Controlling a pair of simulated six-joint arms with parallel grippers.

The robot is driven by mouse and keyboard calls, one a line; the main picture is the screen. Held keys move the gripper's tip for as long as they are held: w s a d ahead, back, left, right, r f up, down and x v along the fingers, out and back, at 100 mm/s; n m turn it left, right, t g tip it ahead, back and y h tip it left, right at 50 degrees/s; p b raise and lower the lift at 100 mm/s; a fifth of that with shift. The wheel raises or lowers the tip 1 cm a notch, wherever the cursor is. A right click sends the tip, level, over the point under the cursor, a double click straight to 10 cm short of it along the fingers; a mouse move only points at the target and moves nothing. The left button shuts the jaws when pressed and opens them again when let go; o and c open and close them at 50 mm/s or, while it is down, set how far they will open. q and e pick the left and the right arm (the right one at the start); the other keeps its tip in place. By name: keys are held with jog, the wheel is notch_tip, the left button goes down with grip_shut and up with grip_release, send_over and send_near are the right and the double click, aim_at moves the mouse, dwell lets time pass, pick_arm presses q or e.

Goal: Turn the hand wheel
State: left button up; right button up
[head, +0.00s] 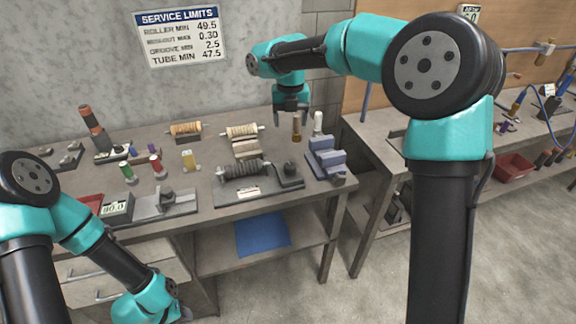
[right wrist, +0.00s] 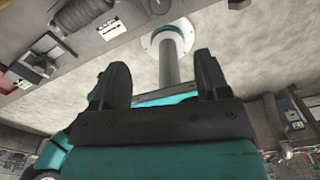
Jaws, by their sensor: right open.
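A bench fixture (head: 258,192) with a dark ribbed roller (head: 240,170) stands at the front right of the workbench. At its right end is a dark crank-like part (head: 289,177), which may be the hand wheel; no clear wheel rim shows. The ribbed roller also shows at the top left of the right wrist view (right wrist: 85,14). My right gripper (head: 291,116) is open and empty, pointing down above the back right of the bench, behind the fixture. Its two fingers stand apart in the right wrist view (right wrist: 165,85). My left arm is at the lower left; its fingers are not visible.
A blue-grey vise (head: 326,160) stands right of the fixture. A wooden-handled item (head: 296,128) and a white cylinder (head: 318,122) stand close to my right gripper. Wound rollers (head: 240,131) lie behind the fixture. A second bench with a red bin (head: 515,167) is at the right.

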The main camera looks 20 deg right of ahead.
aim_at(290, 165)
notch_tip(290, 165, down, 18)
jog(key=shift+r, duration=0.25)
dwell(0.6)
jog(key=c, duration=0.9)
jog(key=shift+c, duration=0.2)
jog(key=shift+m, duration=0.4)
